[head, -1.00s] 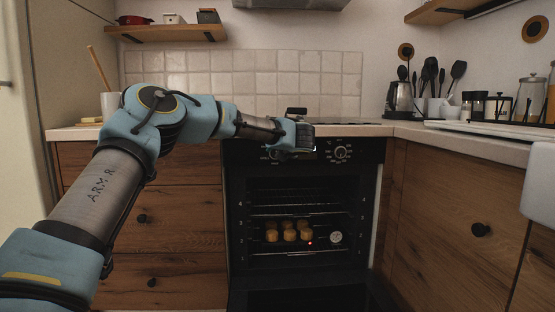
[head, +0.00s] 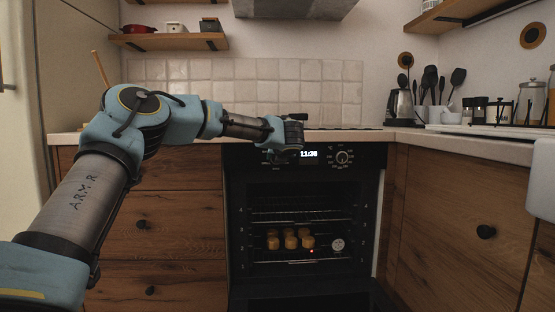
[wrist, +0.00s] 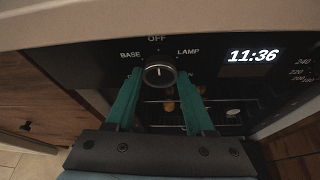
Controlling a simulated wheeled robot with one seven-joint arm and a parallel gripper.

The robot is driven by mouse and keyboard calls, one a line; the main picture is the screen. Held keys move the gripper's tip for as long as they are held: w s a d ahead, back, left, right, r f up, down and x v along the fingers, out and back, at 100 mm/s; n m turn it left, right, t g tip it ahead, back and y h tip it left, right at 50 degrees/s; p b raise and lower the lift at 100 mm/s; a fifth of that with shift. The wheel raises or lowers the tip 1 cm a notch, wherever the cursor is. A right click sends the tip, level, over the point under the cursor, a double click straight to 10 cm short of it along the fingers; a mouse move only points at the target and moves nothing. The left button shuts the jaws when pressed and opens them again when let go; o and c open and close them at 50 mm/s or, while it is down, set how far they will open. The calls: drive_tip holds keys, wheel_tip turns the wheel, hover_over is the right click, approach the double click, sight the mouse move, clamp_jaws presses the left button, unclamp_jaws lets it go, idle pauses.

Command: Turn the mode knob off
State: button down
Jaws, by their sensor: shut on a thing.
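The mode knob (wrist: 159,73) is a round dark knob with a light rim on the oven's black control panel. Labels BASE, OFF and LAMP are printed around it, and its pale mark points up towards OFF. My gripper (wrist: 163,78) has one green finger on each side of the knob and is shut on it. In the head view my gripper (head: 286,150) is at the left part of the panel and mostly hides the knob.
The oven (head: 300,190) shows racks and several golden food pieces (head: 290,240). A second knob (head: 342,157) is right of the lit 11:36 display (head: 309,154). The counter edge (wrist: 150,22) runs close above the panel. Wooden cabinets flank the oven.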

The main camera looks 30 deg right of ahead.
drive_tip(key=shift+f, duration=0.1)
drive_tip(key=shift+c, duration=1.3)
unclamp_jaws()
drive_tip(key=v, duration=1)
drive_tip(key=shift+s+a+p, duration=0.15)
drive_tip(key=shift+s+p, duration=0.2)
drive_tip(key=shift+p, duration=0.1)
